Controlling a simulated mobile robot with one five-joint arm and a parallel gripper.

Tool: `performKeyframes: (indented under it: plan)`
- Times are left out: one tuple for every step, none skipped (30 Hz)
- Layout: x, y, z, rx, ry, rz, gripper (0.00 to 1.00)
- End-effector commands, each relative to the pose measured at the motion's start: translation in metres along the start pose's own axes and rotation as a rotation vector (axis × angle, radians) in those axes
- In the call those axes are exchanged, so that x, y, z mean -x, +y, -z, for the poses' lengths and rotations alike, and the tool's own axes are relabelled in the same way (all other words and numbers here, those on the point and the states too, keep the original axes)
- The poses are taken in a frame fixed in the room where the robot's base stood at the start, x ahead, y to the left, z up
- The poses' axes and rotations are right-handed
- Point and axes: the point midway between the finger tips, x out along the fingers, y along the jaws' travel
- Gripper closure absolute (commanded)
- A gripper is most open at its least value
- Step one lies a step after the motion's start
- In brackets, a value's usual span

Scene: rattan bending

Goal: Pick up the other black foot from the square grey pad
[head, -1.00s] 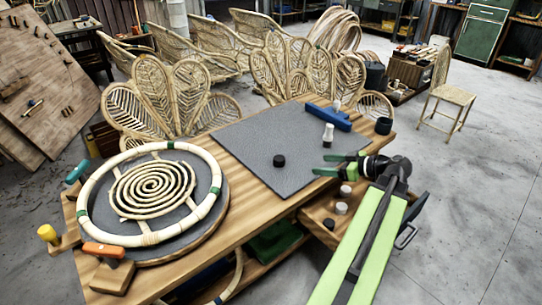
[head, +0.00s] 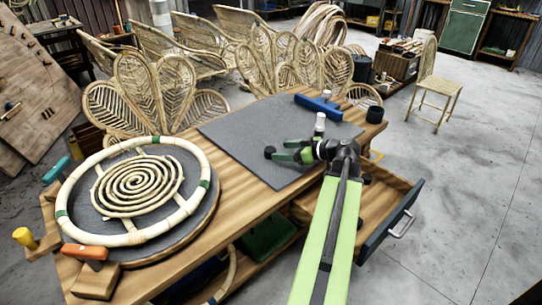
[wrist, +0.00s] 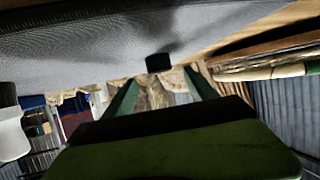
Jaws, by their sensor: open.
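A small black foot (head: 269,152) lies on the square grey pad (head: 232,133) on the wooden bench. My gripper (head: 275,152) is low over the pad from the right, its green fingers open and their tips close to the foot. In the wrist view, which looks upside down, the foot (wrist: 158,63) shows ahead in the gap between the fingers (wrist: 160,90), against the pad (wrist: 80,50). I cannot tell whether the fingers touch it. Nothing is held.
A white bottle-like piece (head: 320,122), a blue tool (head: 318,104) and a dark cup (head: 375,114) stand at the far side. A pale rattan ring with a spiral (head: 135,188) lies at left. An open drawer (head: 385,205) juts out at right; my arm hides part of it.

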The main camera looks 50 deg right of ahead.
Motion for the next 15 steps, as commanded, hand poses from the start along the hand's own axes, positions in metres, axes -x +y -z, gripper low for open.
performKeyframes:
  plan:
    - [0.000,0.000,0.000,0.000,0.000,0.000,0.34]
    - [0.000,0.000,0.000,0.000,0.000,0.000,0.34]
    - [-0.002,0.000,0.000,0.000,0.000,0.000,0.34]
    - [-0.004,0.000,0.000,0.000,0.000,0.001,0.34]
    - [-0.007,0.000,0.000,0.000,0.000,0.001,0.34]
    - [-0.012,0.001,0.000,0.000,0.000,0.001,0.34]
    - [-0.017,0.001,0.000,0.000,0.000,0.001,0.34]
    - [-0.022,0.001,0.000,0.000,0.000,0.001,0.34]
    - [-0.030,0.001,0.000,0.000,0.000,0.002,0.34]
    - [-0.036,0.001,0.000,0.000,0.000,0.002,0.34]
    - [-0.041,0.001,0.000,0.001,0.000,0.001,0.34]
    - [-0.047,0.001,0.000,0.001,0.000,0.001,0.34]
    - [-0.050,0.001,0.001,0.001,0.000,0.001,0.34]
    - [-0.051,0.001,0.001,0.000,0.001,0.000,0.34]
    - [-0.052,0.001,0.002,0.000,0.001,-0.001,0.34]
